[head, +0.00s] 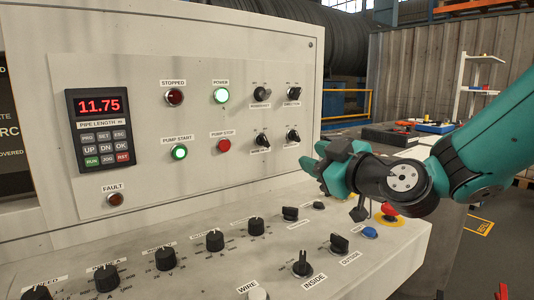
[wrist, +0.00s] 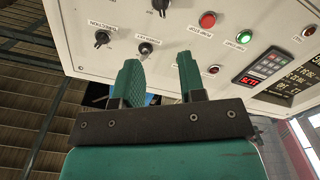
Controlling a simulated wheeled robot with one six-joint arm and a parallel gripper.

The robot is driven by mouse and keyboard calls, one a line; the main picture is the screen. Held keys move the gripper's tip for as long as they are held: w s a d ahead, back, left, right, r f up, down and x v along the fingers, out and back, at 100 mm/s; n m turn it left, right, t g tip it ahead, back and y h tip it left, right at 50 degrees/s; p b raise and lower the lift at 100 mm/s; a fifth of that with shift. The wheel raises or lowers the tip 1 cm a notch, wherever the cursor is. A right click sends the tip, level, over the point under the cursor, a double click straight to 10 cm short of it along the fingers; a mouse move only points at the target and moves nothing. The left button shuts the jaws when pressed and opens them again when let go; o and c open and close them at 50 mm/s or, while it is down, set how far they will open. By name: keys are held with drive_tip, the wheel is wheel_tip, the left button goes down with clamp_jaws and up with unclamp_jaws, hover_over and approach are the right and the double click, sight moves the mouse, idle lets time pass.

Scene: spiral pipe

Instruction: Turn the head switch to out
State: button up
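My gripper (head: 318,160) is in front of the right part of the control panel, below and right of its rotary switches. In the wrist view my gripper (wrist: 158,65) has its two teal fingers apart with nothing between them. The upright panel has an upper-left switch (head: 263,94), an upper-right switch labelled DIRECTION (head: 294,93), a lower-left switch (head: 263,140) and a lower-right switch (head: 293,136). Their other labels are too small to read, so I cannot tell which is the head switch. The DIRECTION switch (wrist: 102,38) also shows in the wrist view, apart from the fingers.
The sloped console below carries several black knobs, including the INSIDE (head: 302,264) and OUTSIDE (head: 339,243) switches, and a red emergency button (head: 389,211) under my arm. The POWER (head: 221,96) and PUMP START (head: 180,152) lamps glow green. The display (head: 99,105) reads 11.75.

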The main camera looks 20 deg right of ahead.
sight(267, 142)
drive_tip(key=p+x, duration=0.5)
drive_tip(key=x, duration=1.1)
drive_tip(key=shift+w+a+p, duration=0.1)
drive_tip(key=shift+w+p, duration=0.1)
drive_tip(key=shift+p, duration=0.2)
drive_tip(key=c, duration=0.6)
drive_tip(key=shift+o, duration=0.2)
drive_tip(key=shift+m, duration=0.4)
drive_tip(key=m+b, duration=0.1)
drive_tip(key=m, duration=0.4)
drive_tip(key=shift+b, duration=0.3)
drive_tip(key=m, duration=0.6)
